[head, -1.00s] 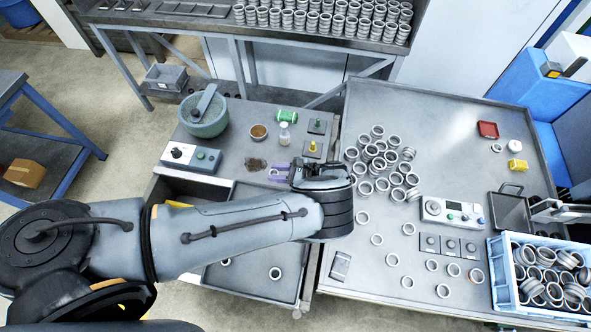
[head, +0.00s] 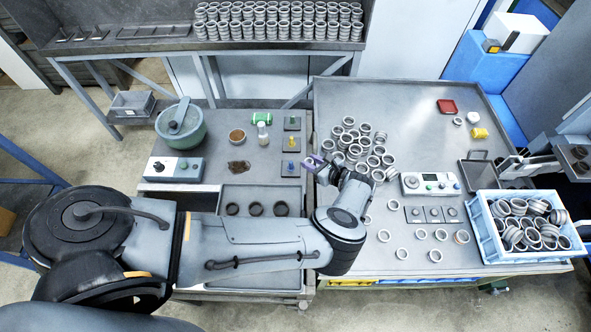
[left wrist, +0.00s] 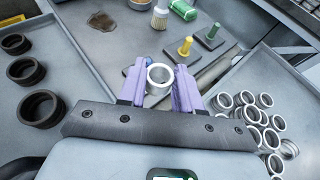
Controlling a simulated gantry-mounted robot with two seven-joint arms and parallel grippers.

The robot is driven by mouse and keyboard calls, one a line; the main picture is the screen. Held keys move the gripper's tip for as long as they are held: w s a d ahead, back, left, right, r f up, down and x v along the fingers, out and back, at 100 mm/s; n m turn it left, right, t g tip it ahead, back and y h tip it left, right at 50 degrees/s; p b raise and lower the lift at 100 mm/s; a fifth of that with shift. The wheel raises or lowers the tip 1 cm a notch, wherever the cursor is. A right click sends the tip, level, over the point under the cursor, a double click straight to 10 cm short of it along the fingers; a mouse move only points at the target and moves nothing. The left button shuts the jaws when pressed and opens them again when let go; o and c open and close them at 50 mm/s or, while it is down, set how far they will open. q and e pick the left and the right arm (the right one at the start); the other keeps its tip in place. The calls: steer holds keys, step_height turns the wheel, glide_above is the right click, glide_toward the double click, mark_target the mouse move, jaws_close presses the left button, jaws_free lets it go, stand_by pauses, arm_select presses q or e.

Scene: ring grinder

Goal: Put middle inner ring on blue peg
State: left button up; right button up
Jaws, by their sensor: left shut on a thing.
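My left gripper (head: 318,163) is shut on a silver ring (left wrist: 160,77), which sits between the purple fingertips in the left wrist view. In the head view the gripper is just right of the blue peg (head: 290,165), over the gap between the two benches. The blue peg stands on a dark square plate, in line with the yellow peg (head: 291,142) and green peg (head: 292,122). In the left wrist view the yellow peg (left wrist: 186,45) and green peg (left wrist: 212,31) show; the blue peg is not clearly visible behind the ring. My right gripper is not in view.
A heap of silver rings (head: 365,150) lies right of the gripper. Dark rings (head: 256,209) lie in a tray near my arm. A blue crate (head: 480,225) holds many rings.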

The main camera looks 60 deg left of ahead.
mark_target(292, 165)
arm_select(q)
steer(key=a+f+b, duration=0.1)
steer(key=s+a+f+b, duration=0.1)
steer(key=a+f+b, duration=0.1)
steer(key=shift+s+a+f, duration=0.15)
steer(key=shift+s+a, duration=0.05)
steer(key=shift+s, duration=0.1)
steer(key=x, duration=0.3)
steer(key=shift+s+a, duration=0.3)
steer(key=shift+s, duration=0.05)
steer(key=shift+s+a+f+p, duration=0.1)
steer(key=shift+a+f+p, duration=0.05)
steer(key=shift+a+p, duration=0.15)
steer(key=shift+f, duration=2.1)
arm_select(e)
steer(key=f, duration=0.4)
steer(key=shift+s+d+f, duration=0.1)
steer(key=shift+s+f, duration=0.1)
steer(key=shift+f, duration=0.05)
